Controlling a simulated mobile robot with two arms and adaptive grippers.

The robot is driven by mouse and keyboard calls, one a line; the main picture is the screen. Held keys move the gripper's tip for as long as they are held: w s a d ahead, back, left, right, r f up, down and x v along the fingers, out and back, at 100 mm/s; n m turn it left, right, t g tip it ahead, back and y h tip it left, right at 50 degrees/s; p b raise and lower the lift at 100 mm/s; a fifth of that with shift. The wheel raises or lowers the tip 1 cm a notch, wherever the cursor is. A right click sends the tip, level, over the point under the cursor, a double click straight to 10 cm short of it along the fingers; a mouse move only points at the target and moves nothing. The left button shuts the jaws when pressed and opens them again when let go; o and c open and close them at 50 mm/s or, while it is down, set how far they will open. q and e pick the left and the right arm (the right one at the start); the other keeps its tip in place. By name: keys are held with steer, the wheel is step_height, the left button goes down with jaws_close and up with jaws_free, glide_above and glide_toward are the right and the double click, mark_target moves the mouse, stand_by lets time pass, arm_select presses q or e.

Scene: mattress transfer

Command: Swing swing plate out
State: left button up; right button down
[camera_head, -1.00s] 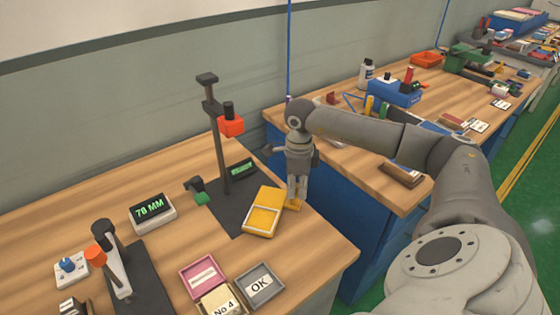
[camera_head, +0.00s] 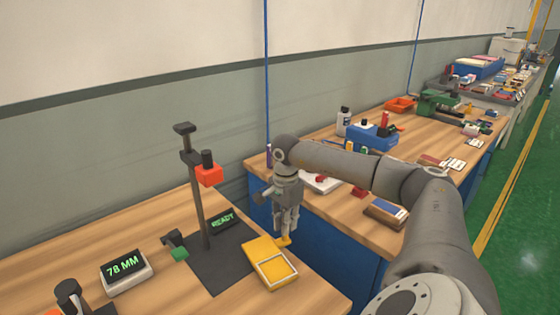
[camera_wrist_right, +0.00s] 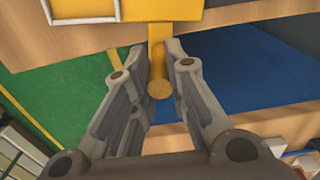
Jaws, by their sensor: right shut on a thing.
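The yellow swing plate (camera_head: 257,250), with a pale-framed square on it, lies beside the dark stand base (camera_head: 217,268) and reaches toward the table's right edge. A narrow yellow handle (camera_wrist_right: 157,32) with a round knob (camera_wrist_right: 159,88) sticks out from the plate (camera_wrist_right: 84,14) in the right wrist view. My right gripper (camera_head: 284,236) points down at the plate's far right side, shut on the handle; its fingers (camera_wrist_right: 156,50) flank the handle in the wrist view. My left gripper is not in view.
A post (camera_head: 198,205) with a red-orange head (camera_head: 209,175) rises from the base. A display reads READY (camera_head: 222,221); another reads 78 MM (camera_head: 125,268). A gap separates this table from a second bench (camera_head: 345,228) with a brown box (camera_head: 385,212) and other items.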

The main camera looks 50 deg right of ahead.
steer(key=shift+w+d+r, duration=0.15)
steer(key=shift+d, duration=0.05)
stand_by(0.4)
